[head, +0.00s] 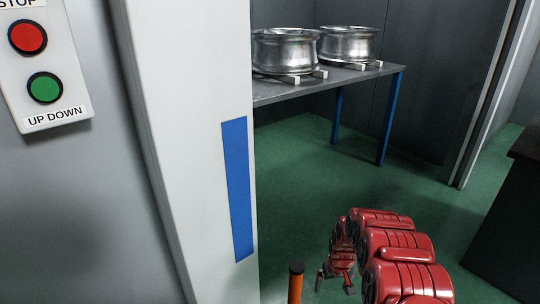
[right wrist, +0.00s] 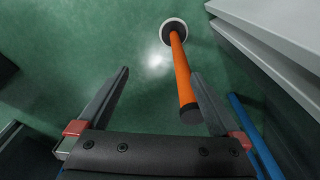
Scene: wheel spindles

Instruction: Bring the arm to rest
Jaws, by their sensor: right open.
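My right arm (head: 400,262) is red and comes in from the bottom right of the head view, bent downward. My right gripper (head: 335,277) hangs low at its end, over the green floor. In the right wrist view the right gripper (right wrist: 160,85) has its two dark fingers wide apart, with nothing held between them. An orange post (right wrist: 181,70) with a pale round end and a dark end shows beside the right finger. The top of the orange post (head: 296,280) also shows left of the gripper in the head view. My left gripper is not in view.
A grey pillar (head: 190,120) with a blue stripe stands left of centre. A control box (head: 45,65) with red and green buttons is at upper left. Two metal wheels (head: 285,50) sit on a table (head: 330,84) behind. A dark block (head: 510,220) stands at right. Green floor lies between.

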